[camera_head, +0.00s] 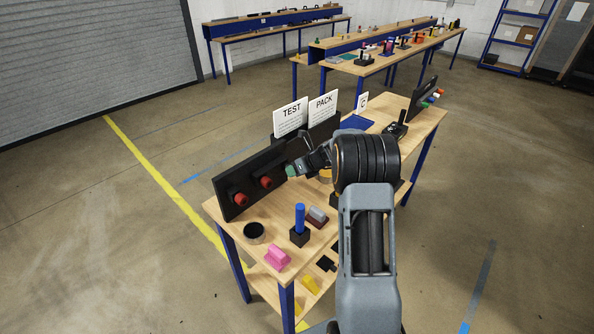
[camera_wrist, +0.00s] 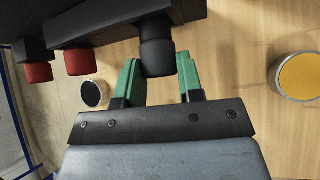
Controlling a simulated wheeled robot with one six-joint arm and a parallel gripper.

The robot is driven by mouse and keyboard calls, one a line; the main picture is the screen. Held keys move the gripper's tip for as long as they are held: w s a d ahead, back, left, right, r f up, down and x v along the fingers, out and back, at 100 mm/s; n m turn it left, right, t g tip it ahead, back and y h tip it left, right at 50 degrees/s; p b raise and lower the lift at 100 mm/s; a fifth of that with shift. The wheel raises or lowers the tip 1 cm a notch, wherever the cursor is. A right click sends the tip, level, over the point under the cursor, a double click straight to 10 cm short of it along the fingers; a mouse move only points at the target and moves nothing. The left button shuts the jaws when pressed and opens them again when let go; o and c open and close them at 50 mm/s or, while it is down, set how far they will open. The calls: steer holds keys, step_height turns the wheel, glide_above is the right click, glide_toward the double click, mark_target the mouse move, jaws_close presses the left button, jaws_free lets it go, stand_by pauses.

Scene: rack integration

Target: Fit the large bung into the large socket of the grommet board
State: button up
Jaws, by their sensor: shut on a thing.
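The black grommet board (camera_head: 232,203) stands upright along the left edge of the near table and shows at the top of the wrist view (camera_wrist: 105,20). Two red bungs (camera_head: 240,199) (camera_head: 266,181) stick out of it; they show at the left of the wrist view (camera_wrist: 80,62) (camera_wrist: 38,72). My gripper (camera_head: 291,171) is at the board's far end. In the wrist view its green fingers (camera_wrist: 158,78) are shut on a dark bung (camera_wrist: 158,58). The bung lines up with a dark block on the board; how deep it sits is hidden.
A yellow-topped round can (camera_wrist: 300,76) is right of my gripper. TEST (camera_head: 291,116) and PACK (camera_head: 322,105) signs stand behind.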

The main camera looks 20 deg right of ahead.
steer(key=shift+w+a+p, duration=0.3)
steer(key=shift+w, duration=0.35)
steer(key=o, duration=1)
steer(key=b+v, duration=0.2)
steer(key=v, duration=1.2)
steer(key=shift+w, duration=0.1)
